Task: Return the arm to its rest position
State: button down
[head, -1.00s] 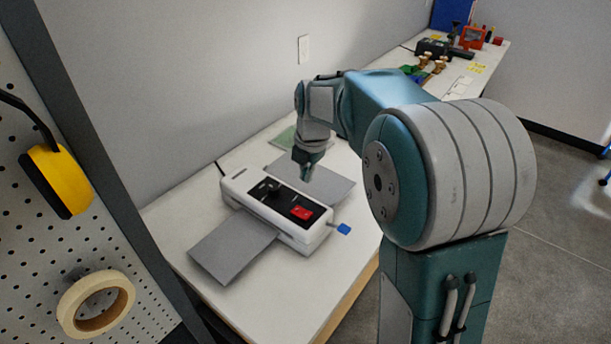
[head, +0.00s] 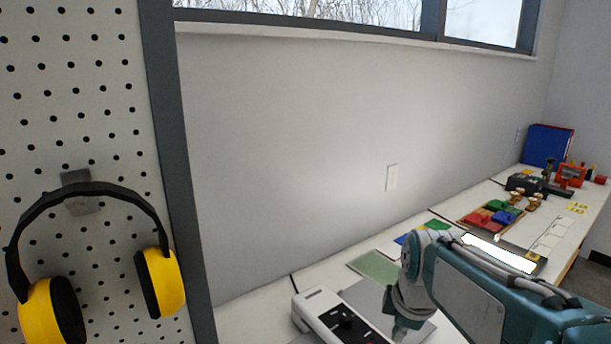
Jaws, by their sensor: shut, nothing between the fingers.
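My arm reaches in from the lower right in the head view, teal and grey. My gripper (head: 401,331) points down at the bottom edge of the picture and is shut with nothing in it. A grey sheet (head: 370,299) lies at the machine's far side. The near part of the machine is cut off by the picture's edge.
A pegboard (head: 75,110) with yellow earmuffs (head: 165,282) stands at the left. A green mat (head: 374,267) lies behind the machine. Colored blocks (head: 490,216), a dark device (head: 522,183) and a blue panel (head: 546,146) stand farther along the bench. A wall runs behind.

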jog(key=s+m+t, duration=0.2)
jog(key=s+m, duration=1.2)
jog(key=s, duration=0.1)
jog(key=shift+a+m+t, duration=0.25)
jog(key=shift+m+t, duration=0.05)
jog(key=shift+m, duration=0.1)
jog(key=shift+w, duration=0.1)
dwell(1.0)
